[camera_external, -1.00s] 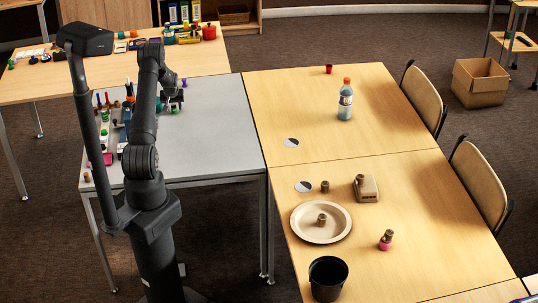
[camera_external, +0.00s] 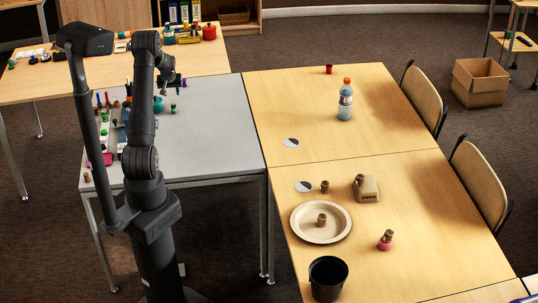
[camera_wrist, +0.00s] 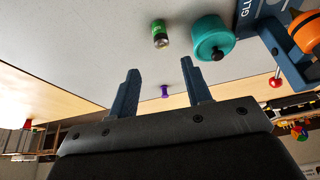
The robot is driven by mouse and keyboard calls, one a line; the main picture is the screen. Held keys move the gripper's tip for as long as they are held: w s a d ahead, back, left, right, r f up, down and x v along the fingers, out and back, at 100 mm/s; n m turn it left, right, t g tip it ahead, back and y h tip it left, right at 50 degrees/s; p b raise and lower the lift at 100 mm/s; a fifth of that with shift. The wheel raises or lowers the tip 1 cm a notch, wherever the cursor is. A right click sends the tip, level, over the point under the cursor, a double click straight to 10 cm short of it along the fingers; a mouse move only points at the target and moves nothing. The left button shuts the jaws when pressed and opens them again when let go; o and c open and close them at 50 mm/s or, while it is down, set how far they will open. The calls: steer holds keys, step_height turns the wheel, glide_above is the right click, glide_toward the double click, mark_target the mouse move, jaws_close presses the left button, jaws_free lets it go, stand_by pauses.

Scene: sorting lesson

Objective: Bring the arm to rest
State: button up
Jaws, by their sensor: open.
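My gripper (camera_external: 170,87) is above the grey table (camera_external: 215,135) in the external view, near its far edge. In the wrist view its two blue-grey fingers (camera_wrist: 161,78) stand apart with nothing held between them. A small purple piece (camera_wrist: 165,91) shows between the fingers in that view, beyond them. A green can (camera_wrist: 160,34) and a teal pot with a dark knob (camera_wrist: 212,40) stand on the grey surface. My arm is folded upward over the grey table.
Small coloured items crowd the grey table's left side. The wooden table (camera_external: 410,215) on the right holds a plate (camera_external: 303,230), a black bucket (camera_external: 328,279), a bottle (camera_external: 345,103) and small pieces. The grey table's right part is clear.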

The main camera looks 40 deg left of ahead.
mark_target(174, 104)
steer(key=x, duration=1.1)
steer(key=shift+f, duration=0.15)
steer(key=shift+w+a+f, duration=0.15)
steer(key=shift+w+f, duration=0.05)
steer(key=shift+f, duration=0.05)
step_height(174, 104, up, 4)
steer(key=shift+f, duration=0.1)
steer(key=w+d+r, duration=0.1)
steer(key=d+r, duration=0.6)
steer(key=d, duration=0.6)
steer(key=w+d+m+t+h, duration=0.1)
steer(key=w+d+m, duration=0.35)
steer(key=d, duration=1.05)
steer(key=w+d+m+h, duration=0.1)
steer(key=w+d+m, duration=0.3)
steer(key=d, duration=1.1)
steer(key=s+d+m+h, duration=0.2)
steer(key=d+m, duration=0.3)
steer(key=d, duration=2.5)
steer(key=shift+s+d+f+g+h, duration=0.15)
steer(key=shift+s+f+g+h, duration=0.2)
steer(key=shift+s, duration=0.2)
